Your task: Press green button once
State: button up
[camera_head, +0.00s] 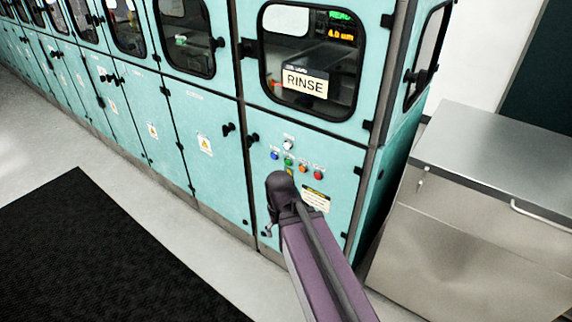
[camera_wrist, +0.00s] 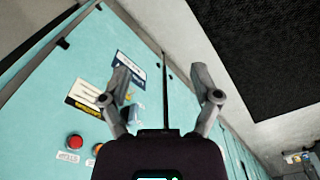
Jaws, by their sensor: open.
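The green button (camera_head: 288,160) is on the teal cabinet panel below the RINSE window, between a blue button (camera_head: 275,155) and an orange one (camera_head: 303,167). My arm's dark wrist is just below the button row in the head view, and the green button shows above it. My gripper (camera_wrist: 160,72) is open and empty in the wrist view, its two fingers spread apart. The wrist view shows a red button (camera_wrist: 75,142) left of the gripper. I cannot make out the green button there; my gripper's body covers part of the panel.
A white button (camera_head: 288,145) sits above the row. The row of teal cabinets (camera_head: 205,110) runs off to the left. A steel cabinet (camera_head: 480,220) stands on the right. A black mat (camera_head: 100,255) lies on the floor, with bare floor between it and the cabinets.

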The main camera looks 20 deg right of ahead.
grip_shut()
dwell(1.1)
